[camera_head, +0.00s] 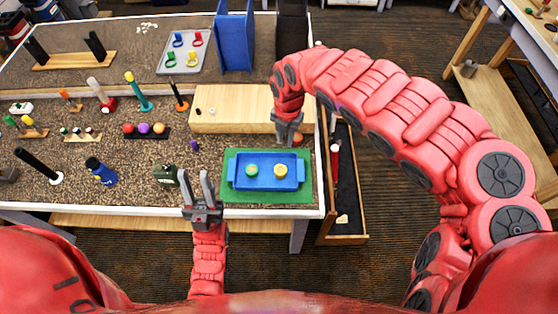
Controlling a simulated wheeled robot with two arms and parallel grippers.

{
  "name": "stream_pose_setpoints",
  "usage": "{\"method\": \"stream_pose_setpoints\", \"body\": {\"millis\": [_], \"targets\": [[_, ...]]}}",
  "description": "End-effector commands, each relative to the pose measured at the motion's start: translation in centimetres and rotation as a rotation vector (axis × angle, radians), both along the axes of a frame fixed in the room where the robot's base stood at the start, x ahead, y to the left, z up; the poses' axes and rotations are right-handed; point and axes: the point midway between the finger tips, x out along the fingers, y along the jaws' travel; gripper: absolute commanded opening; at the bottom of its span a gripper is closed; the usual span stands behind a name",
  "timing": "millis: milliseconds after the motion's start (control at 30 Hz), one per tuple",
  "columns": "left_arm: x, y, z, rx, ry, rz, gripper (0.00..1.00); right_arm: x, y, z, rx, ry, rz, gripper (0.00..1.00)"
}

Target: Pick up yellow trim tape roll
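A yellow roll (280,170) lies in the right half of a blue tray (238,184) on a green mat (228,194). A second roll, green and yellow (251,169), lies to its left in the same tray. My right gripper (287,140) points down just behind the tray, a little beyond the yellow roll and apart from it. Its fingertips are small and dark, and I cannot tell how far apart they are. My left gripper (198,184) is open and empty at the table's front edge, left of the green mat.
A wooden block (235,105) stands behind the tray. A dark green item (167,175) and a blue bottle (101,171) stand to the left. A reddish item (297,138) shows beside my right gripper. An open drawer (345,190) lies right of the table.

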Motion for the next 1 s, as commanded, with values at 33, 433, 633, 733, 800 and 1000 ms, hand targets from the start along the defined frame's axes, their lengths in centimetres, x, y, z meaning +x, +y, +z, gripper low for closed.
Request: {"method": "stream_pose_setpoints", "body": {"millis": [33,433,633,733,800,1000], "targets": [[0.0,0.0,-0.1,0.000,0.000,0.000,0.35,-0.4,-0.9,-0.1,-0.025,0.015,0.011,0.25],[0.0,0.0,-7.3,0.000,0.000,0.000,0.35,-0.8,-0.9,-7.8,-0.029,0.025,0.019,0.25],[0.0,0.0,-9.2,0.000,0.000,0.000,0.35,-0.8,-0.8,-11.0,-0.024,0.024,0.018,0.25],[0.0,0.0,-9.8,0.000,0.000,0.000,0.35,-0.7,-0.8,-11.8,-0.026,0.020,0.019,0.25],[0.0,0.0,-9.9,0.000,0.000,0.000,0.35,-0.7,-0.8,-12.1,-0.027,0.020,0.019,0.25],[0.0,0.0,-10.6,0.000,0.000,0.000,0.35,-0.9,-0.7,-13.4,-0.028,0.023,0.018,0.25]]}}
